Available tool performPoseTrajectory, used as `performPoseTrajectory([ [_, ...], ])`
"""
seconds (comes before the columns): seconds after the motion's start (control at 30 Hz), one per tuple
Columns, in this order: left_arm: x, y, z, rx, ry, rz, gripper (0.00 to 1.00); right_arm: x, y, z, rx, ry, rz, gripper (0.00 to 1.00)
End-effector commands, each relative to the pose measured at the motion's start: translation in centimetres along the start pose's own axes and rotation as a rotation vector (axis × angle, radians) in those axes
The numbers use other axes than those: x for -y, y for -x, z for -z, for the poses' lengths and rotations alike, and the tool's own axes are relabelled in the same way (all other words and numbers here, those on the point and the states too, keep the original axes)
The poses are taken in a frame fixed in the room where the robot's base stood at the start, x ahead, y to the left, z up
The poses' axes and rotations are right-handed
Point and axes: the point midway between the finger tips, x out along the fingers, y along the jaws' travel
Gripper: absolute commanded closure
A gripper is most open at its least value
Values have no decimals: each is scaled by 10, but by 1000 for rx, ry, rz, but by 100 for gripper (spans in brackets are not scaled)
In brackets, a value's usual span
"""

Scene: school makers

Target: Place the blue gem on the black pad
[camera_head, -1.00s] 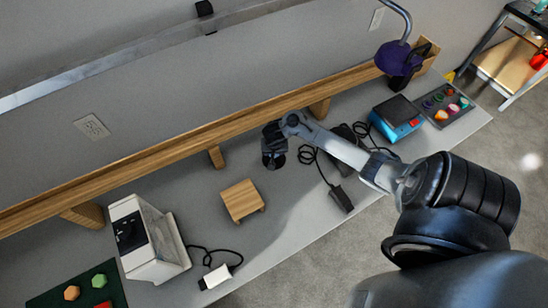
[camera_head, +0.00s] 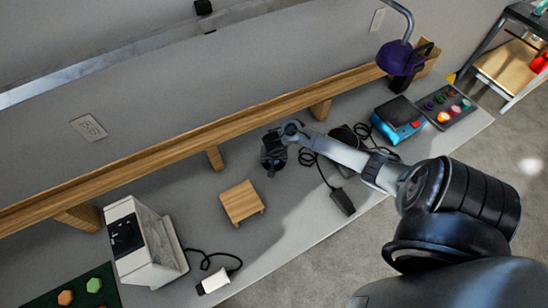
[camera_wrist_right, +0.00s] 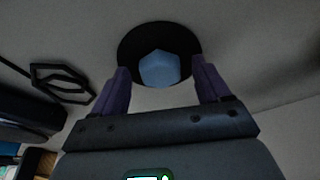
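The blue gem (camera_wrist_right: 160,69) is a faceted, light blue piece in the right wrist view. It appears to lie on the round black pad (camera_wrist_right: 160,35), towards the pad's near edge. My right gripper (camera_wrist_right: 160,65) is open, with one purple finger on each side of the gem and a visible gap to both. In the head view, my right gripper (camera_head: 272,155) is low over the bench and dark against the pad area, so the gem is hidden there. My left gripper is not in view.
A wooden stand (camera_head: 241,202) and a white machine (camera_head: 135,240) are left of my right gripper. Black cables and an adapter (camera_head: 342,201) lie to its right, with a blue device (camera_head: 398,118) and a gem tray (camera_head: 442,107) beyond. A wooden rail (camera_head: 180,147) runs behind.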

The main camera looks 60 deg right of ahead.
Motion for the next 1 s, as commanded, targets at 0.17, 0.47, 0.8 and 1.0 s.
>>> performPoseTrajectory([
  [0.17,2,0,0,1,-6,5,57,0,0,0,0,0,0,21],
  [0.47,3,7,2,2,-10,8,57,0,13,1,1,1,0,21],
  [0.8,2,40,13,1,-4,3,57,1,74,1,2,0,3,21],
  [1.0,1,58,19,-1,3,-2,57,1,104,1,2,-1,3,21],
])
